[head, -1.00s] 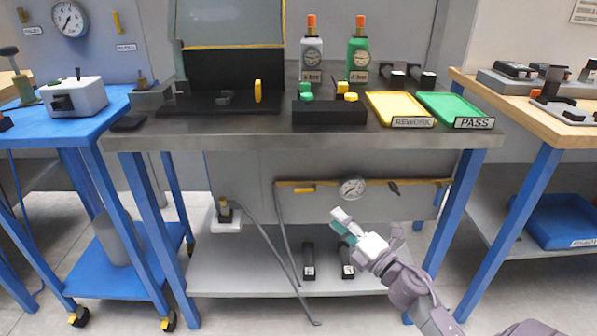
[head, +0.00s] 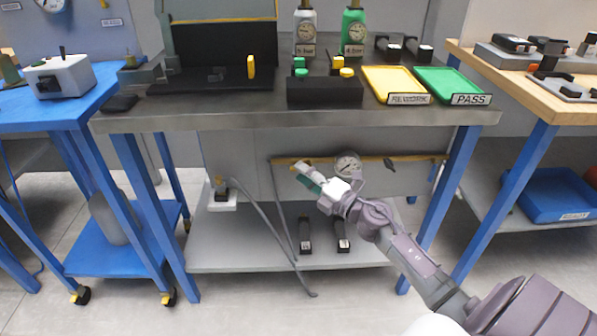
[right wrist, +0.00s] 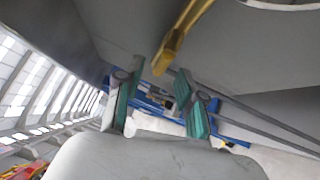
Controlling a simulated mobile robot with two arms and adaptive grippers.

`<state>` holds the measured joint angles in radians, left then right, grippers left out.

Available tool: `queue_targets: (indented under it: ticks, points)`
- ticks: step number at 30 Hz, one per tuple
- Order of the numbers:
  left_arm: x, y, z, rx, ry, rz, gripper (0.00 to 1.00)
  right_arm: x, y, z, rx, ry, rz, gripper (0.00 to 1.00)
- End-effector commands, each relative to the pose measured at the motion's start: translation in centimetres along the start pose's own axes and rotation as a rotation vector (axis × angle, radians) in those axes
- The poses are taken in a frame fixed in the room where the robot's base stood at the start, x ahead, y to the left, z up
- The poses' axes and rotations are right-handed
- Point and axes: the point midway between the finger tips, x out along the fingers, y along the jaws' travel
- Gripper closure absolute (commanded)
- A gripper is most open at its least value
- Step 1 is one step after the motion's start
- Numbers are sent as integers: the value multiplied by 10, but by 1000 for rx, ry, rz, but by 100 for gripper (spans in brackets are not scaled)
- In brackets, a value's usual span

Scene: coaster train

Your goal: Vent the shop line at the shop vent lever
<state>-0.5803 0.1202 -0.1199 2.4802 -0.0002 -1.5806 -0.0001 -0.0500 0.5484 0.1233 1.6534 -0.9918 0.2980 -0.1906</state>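A yellow lever (right wrist: 178,42) hangs in front of the upper middle of the right wrist view, on a grey surface. No readable label marks it as the shop vent lever. In the head view, that yellow lever is hidden behind my right gripper (head: 303,177), which is below the bench top at the yellow pipe (head: 283,161). In the right wrist view, the fingers of my right gripper (right wrist: 158,103) are apart, with green pads and nothing between them. The lever's tip is just beyond them; I see no contact. A darker lever (head: 389,164) sits right of the gauge (head: 347,165). My left gripper is not in view.
The bench top (head: 230,118) overhangs the pipe. Its blue leg (head: 458,190) stands near my right arm. Two black items (head: 305,234) stand on the lower shelf (head: 245,258), and a grey hose (head: 258,215) runs down left of the gripper.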

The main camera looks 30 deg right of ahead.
Motion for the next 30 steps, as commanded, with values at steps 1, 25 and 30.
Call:
queue_targets:
  ticks: [1, 25, 30]
  points:
    - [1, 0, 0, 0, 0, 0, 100, 7, 0, 0, 0, -1, 1, 61]
    - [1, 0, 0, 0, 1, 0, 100, 21, 0, 0, 0, 0, -1, 100]
    - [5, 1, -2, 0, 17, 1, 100, 21, -2, 0, 10, -3, 9, 100]
